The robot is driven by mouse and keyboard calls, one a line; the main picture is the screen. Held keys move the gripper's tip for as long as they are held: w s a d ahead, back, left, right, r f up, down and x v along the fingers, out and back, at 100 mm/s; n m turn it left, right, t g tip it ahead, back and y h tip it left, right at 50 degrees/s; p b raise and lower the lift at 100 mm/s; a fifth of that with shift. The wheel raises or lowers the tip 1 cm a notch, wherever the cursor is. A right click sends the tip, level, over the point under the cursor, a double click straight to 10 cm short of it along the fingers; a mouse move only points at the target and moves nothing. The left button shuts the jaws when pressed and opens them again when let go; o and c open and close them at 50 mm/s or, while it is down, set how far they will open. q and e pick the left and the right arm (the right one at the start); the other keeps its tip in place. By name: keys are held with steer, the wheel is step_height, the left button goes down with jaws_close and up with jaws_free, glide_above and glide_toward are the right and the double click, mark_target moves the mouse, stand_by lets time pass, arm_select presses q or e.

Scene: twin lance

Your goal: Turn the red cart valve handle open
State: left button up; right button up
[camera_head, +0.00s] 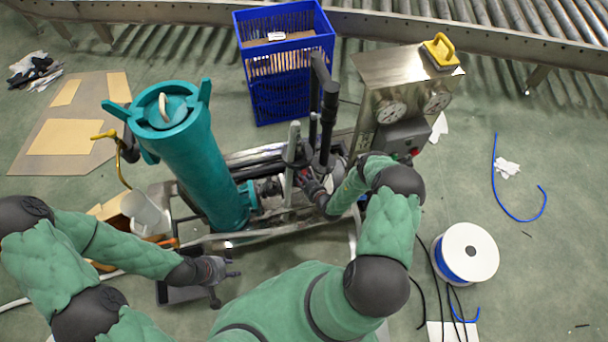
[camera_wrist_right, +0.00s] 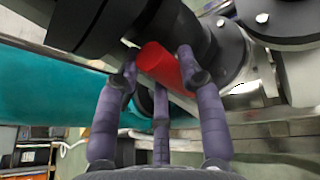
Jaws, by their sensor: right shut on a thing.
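The red valve handle (camera_wrist_right: 161,66) shows in the right wrist view as a short red bar beside dark pipe fittings. My right gripper (camera_wrist_right: 158,72) is shut on it, with purple-grey fingers on both sides and a third finger below. In the head view my right gripper (camera_head: 312,186) reaches into the cart's pipework (camera_head: 270,187), and the handle is mostly hidden there. The cart carries a tall teal cylinder (camera_head: 200,165), leaning in view. My left gripper (camera_head: 232,275) is open and empty, in front of the cart at its lower left.
A steel gauge box (camera_head: 375,75) with two dials stands right of the pipework. A white cable spool (camera_head: 466,254) and dark cables lie on the floor at right. A roller conveyor (camera_head: 400,20) runs along the back.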

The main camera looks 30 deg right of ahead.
steer(key=shift+w+a+n+g+h+p, duration=0.1)
steer(key=shift+a+n+g+h+p, duration=0.2)
steer(key=shift+n+h+p, duration=0.4)
steer(key=o, duration=1.2)
steer(key=shift+c, duration=0.2)
steer(key=v, duration=1.2)
